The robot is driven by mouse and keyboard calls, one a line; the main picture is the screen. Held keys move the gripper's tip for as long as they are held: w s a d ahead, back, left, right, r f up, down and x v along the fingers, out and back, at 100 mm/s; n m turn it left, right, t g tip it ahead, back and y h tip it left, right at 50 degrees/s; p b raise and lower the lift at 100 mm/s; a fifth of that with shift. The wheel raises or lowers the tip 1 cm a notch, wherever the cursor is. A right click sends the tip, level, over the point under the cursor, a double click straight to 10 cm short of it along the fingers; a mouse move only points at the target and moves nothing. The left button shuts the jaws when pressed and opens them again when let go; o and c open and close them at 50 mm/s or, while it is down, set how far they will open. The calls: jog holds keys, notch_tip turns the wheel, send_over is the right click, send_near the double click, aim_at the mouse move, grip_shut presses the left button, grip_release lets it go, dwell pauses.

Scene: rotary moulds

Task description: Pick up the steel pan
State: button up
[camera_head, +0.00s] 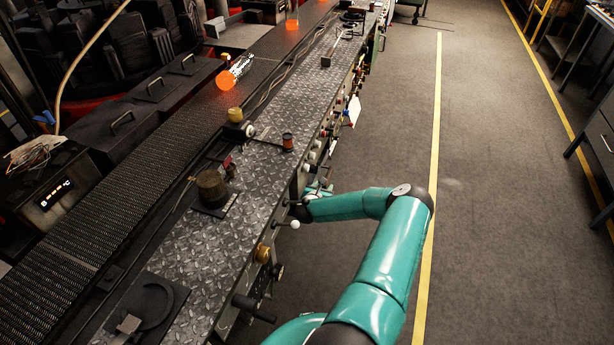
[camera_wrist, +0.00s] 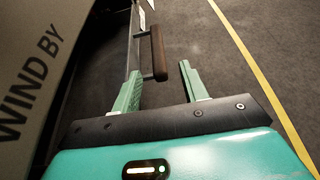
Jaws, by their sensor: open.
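I cannot make out a steel pan with certainty in either view. In the wrist view my gripper (camera_wrist: 160,72) is open, with its two green fingers apart. A brown bar-shaped handle (camera_wrist: 158,50) on thin metal mounts shows between and beyond the fingertips. It appears apart from both fingers, and I cannot tell what it belongs to. In the head view my teal arm reaches to the side of the machine bench, and the gripper's fingers cannot be made out there.
A long bench (camera_head: 215,245) with a diamond-plate top runs along the left, with knobs and levers on its side. A glowing orange piece (camera_head: 227,80) lies on the dark conveyor (camera_head: 95,225). The grey floor (camera_head: 500,200) on the right is clear, with yellow lines.

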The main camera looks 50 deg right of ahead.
aim_at(327, 178)
jog(key=x, duration=0.4)
jog(key=r+x, duration=0.1)
jog(key=x, duration=0.1)
jog(key=shift+w+d, duration=0.2)
jog(key=shift+d, duration=0.1)
jog(key=shift+c, duration=0.2)
jog(key=shift+r, duration=0.1)
grip_shut()
